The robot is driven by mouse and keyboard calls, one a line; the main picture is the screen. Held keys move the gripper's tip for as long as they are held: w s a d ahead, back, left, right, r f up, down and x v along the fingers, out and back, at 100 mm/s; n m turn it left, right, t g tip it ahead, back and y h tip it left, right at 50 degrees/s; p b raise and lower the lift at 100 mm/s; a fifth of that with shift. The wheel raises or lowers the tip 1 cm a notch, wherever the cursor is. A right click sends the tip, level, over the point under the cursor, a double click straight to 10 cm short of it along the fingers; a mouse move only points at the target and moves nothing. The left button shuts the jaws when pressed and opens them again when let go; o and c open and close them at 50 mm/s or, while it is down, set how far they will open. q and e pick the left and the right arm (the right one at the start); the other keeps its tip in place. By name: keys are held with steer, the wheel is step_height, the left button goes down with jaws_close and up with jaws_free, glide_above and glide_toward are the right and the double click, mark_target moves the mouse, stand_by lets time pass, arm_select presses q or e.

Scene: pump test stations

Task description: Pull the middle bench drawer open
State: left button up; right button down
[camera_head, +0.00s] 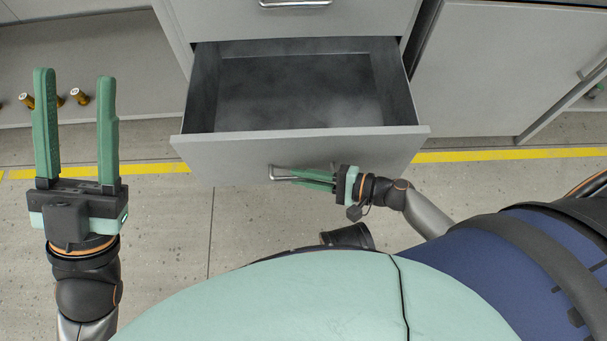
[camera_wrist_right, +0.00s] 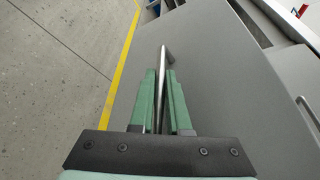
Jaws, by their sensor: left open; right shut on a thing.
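The middle bench drawer (camera_head: 300,140) is grey and stands pulled well out of the cabinet, its inside (camera_head: 300,95) empty as far as I can see. Its front carries a metal bar handle (camera_head: 283,178). My right gripper (camera_head: 305,178) is shut on this handle, reaching it from the right. In the right wrist view the handle (camera_wrist_right: 163,62) runs between the green fingers (camera_wrist_right: 161,100) of my right gripper. My left gripper (camera_head: 76,125) is open and empty, raised over the floor left of the drawer.
Another drawer front with a handle (camera_head: 295,3) sits above, shut. A grey cabinet door (camera_head: 505,70) is at the right. Several small brass-coloured parts (camera_head: 79,97) lie on a low shelf at the left. A yellow line (camera_head: 510,155) crosses the floor.

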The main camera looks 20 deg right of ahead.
arm_select(q)
steer(key=shift+s, duration=0.1)
arm_select(e)
steer(key=shift+s, duration=0.1)
steer(key=c, duration=0.9)
jaws_free()
